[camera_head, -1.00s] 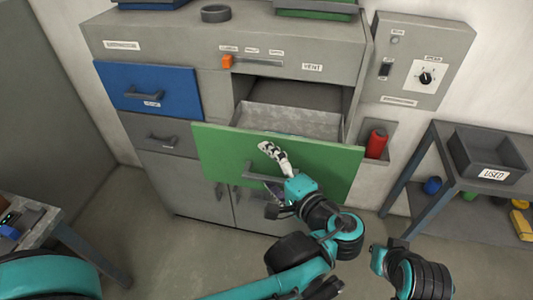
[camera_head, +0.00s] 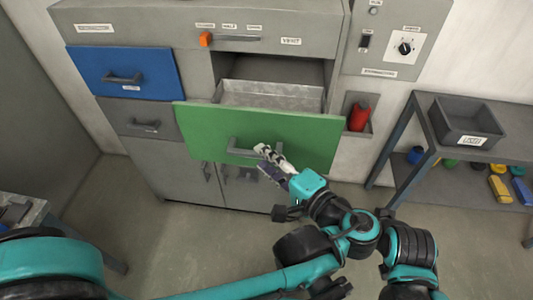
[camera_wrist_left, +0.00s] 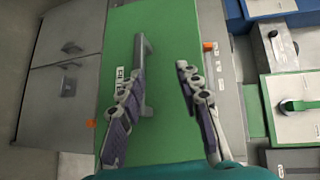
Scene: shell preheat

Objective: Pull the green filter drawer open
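The green filter drawer (camera_head: 215,125) is pulled partly out of the grey cabinet, its grey inner tray (camera_head: 270,95) showing behind the front panel. Its grey bar handle (camera_head: 232,148) is on the panel; it also shows in the left wrist view (camera_wrist_left: 148,52). My left gripper (camera_head: 266,161) is at the handle's right end in the head view. In the left wrist view my left gripper (camera_wrist_left: 162,68) has its fingers spread apart. The handle lies close beside the left finger, partly overlapped by it; I cannot tell whether they touch. My right gripper is not in view.
A closed blue drawer (camera_head: 165,90) and a grey drawer (camera_head: 140,125) are left of the green one. A red cylinder (camera_head: 359,116) sits in a wall holder at right. A side table with a dark bin (camera_head: 468,120) stands further right. Floor is clear below.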

